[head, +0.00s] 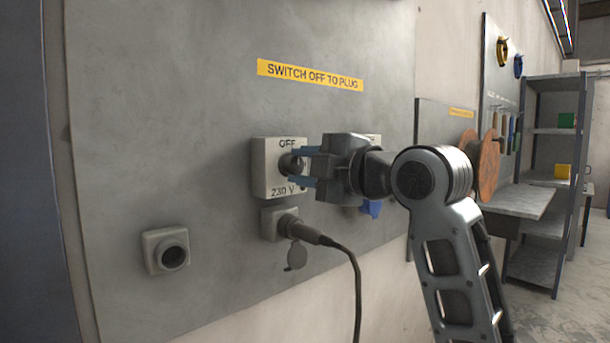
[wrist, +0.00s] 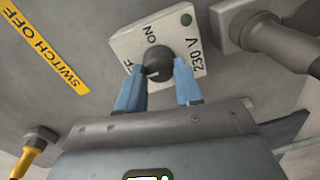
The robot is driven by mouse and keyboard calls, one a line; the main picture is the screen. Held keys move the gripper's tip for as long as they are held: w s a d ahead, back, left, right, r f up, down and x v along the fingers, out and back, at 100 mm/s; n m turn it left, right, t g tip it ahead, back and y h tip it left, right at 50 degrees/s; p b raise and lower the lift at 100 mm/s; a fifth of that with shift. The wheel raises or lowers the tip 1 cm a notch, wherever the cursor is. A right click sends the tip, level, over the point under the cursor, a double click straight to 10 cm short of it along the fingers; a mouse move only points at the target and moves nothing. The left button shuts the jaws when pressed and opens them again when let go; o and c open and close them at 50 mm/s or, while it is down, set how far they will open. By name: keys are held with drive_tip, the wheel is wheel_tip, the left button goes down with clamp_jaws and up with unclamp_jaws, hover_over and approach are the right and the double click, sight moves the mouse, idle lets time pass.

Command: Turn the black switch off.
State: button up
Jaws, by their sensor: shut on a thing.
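The black switch (head: 287,164) is a round knob on a pale box (head: 261,168) marked OFF above and 230 V below, on a grey wall panel. In the wrist view the knob (wrist: 158,58) sits between my two blue fingers, with ON lettered beside it and OFF partly hidden by a finger. My gripper (head: 299,168) reaches in from the right, level with the knob, and is shut on it. It also shows in the wrist view (wrist: 160,72). I cannot tell for certain which mark the knob points to.
A grey socket (head: 276,222) below the box holds a dark plug (head: 302,229) with a hanging cable. An empty round socket (head: 166,251) is at lower left. A second box is mostly hidden behind my gripper, with a blue connector (head: 371,208) below. Shelves (head: 545,131) stand far right.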

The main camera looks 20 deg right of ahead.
drive_tip(key=shift+a+n, duration=0.1)
drive_tip(key=shift+n, duration=0.2)
drive_tip(key=o, duration=1)
drive_tip(key=shift+o, duration=0.2)
drive_tip(key=v, duration=0.7)
drive_tip(key=shift+s+b, duration=0.3)
drive_tip(key=shift+s, duration=0.05)
drive_tip(key=shift+d, duration=0.25)
